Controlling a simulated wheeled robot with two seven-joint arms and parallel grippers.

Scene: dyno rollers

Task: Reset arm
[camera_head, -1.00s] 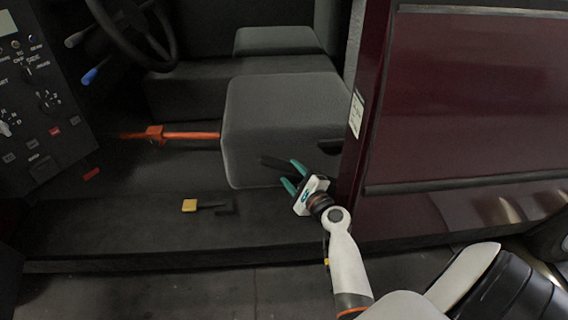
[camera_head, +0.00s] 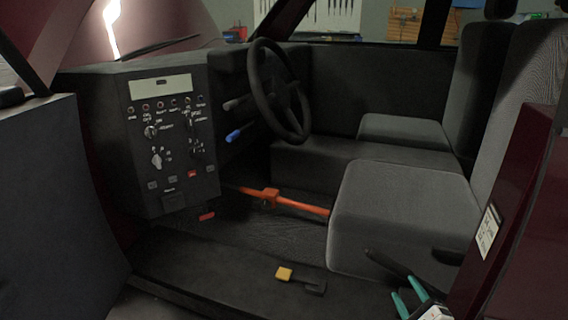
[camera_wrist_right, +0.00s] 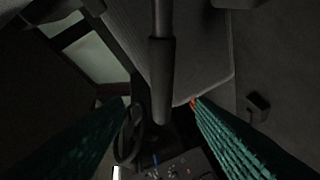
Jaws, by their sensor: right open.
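My right gripper (camera_head: 407,297) is at the lower right of the head view, beside the front edge of the grey near seat (camera_head: 395,215). Its two green fingers are apart. A dark rod-like lever (camera_head: 388,264) stands by the seat just above the fingers. In the right wrist view the lever (camera_wrist_right: 161,75) runs down between the open fingers, with no clear contact. Most of my right arm is out of frame. My left gripper is not in view.
A control panel (camera_head: 170,140) with knobs stands left of the steering wheel (camera_head: 280,92). An orange bar (camera_head: 295,204) crosses the footwell. A dark red door pillar (camera_head: 510,220) is close on the right.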

